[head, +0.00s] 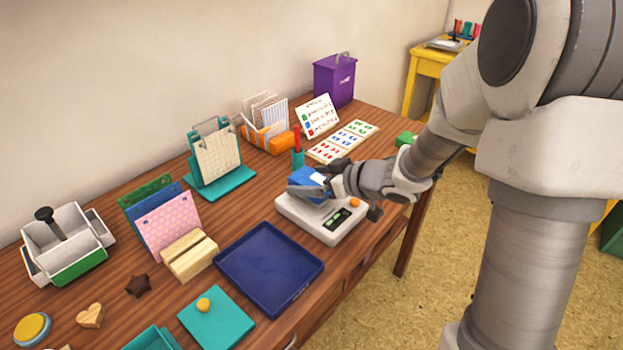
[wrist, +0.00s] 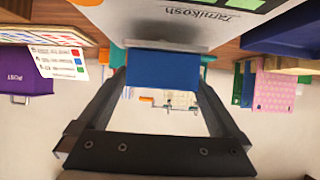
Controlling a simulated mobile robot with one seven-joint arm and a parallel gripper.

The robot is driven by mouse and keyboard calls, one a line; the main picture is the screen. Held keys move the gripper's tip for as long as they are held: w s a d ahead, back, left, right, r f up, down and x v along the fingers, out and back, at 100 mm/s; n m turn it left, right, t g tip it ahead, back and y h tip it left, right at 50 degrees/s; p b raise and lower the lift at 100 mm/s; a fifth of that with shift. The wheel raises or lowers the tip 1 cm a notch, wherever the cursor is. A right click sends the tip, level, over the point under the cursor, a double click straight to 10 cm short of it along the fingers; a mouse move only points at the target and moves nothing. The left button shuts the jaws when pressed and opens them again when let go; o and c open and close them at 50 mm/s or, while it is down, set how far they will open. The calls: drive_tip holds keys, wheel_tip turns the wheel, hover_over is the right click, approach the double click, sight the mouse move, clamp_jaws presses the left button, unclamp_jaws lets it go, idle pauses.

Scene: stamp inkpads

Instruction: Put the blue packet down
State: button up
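The blue packet (head: 312,175) is between the fingers of my gripper (head: 320,181), over the white scale (head: 328,226) on the wooden table. In the wrist view the packet (wrist: 162,72) fills the space between the fingertips (wrist: 162,84), and both fingers appear to touch its sides. The scale (wrist: 180,14) is at the top of that view, which looks upside down. The packet is very close to the scale's grey pan (wrist: 165,46); I cannot tell whether it rests on it. The fingers hide part of the packet and pan.
A dark blue tray (head: 268,263) lies left of the scale. A red-and-teal stamp (head: 297,150) stands just behind my gripper. A stamp card (head: 342,141), calendar stand (head: 218,160) and purple post box (head: 334,80) are farther back. The table's front edge is close to the scale.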

drive_tip(key=shift+r, duration=0.15)
drive_tip(key=p+v, duration=0.5)
drive_tip(key=v, duration=0.7)
drive_tip(key=d+r+m+t+h, duration=0.2)
drive_tip(key=d+r+m+h, duration=0.4)
drive_tip(key=d+r+h, duration=0.4)
drive_tip(key=s+a+m+g+y, duration=0.1)
drive_tip(key=s+a+m+g, duration=0.2)
drive_tip(key=s, duration=1.6)
drive_tip(key=a+g, duration=0.2)
drive_tip(key=a, duration=0.2)
drive_tip(key=shift+r, duration=0.2)
